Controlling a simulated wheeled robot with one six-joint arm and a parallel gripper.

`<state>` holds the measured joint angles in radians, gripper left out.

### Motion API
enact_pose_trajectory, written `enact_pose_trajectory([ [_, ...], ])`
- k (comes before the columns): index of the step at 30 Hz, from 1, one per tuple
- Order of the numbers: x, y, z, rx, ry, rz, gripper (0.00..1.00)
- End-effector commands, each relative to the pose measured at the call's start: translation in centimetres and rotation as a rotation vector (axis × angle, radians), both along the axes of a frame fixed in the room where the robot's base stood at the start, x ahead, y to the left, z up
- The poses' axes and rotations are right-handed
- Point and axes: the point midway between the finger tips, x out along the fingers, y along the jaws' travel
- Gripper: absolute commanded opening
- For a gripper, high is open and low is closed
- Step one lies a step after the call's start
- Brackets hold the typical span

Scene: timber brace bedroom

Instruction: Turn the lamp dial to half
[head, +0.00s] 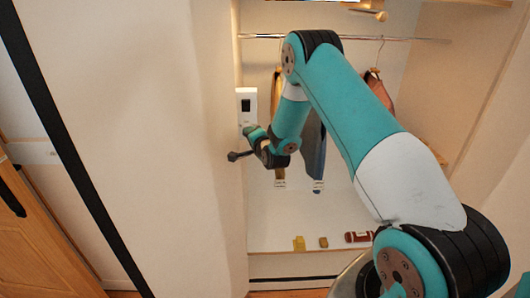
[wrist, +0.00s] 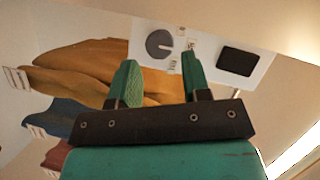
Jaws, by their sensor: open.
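The lamp dial (wrist: 159,44) is a round grey knob with a pale mark on its right side, on a white wall panel in the wrist view. The panel (wrist: 208,32) also carries a dark rectangle (wrist: 238,61) and small labels near the dial. In the head view the white panel (head: 240,93) is on the wall edge left of my arm; the dial is not distinguishable there. My gripper (wrist: 157,73) is open and empty, its two green fingers apart, with the dial beyond and between their tips. I cannot tell the exact gap to it.
Hanging clothes (wrist: 90,65) with tags fill the left of the wrist view, behind the fingers. In the head view a rail (head: 400,39) with garments spans the alcove. Small yellow items (head: 299,243) and a red-brown item (head: 358,237) lie on the white shelf below.

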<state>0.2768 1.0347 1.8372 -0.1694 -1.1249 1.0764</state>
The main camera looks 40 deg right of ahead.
Motion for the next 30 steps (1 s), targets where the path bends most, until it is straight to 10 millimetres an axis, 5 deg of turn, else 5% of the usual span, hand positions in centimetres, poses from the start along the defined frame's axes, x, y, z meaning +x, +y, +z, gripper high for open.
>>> enact_pose_trajectory([
  [15,-10.8,2.2,1.1,0.001,-0.002,-0.003,0.44],
  [30,-13.3,2.8,2.3,0.001,0.001,0.000,0.44],
])
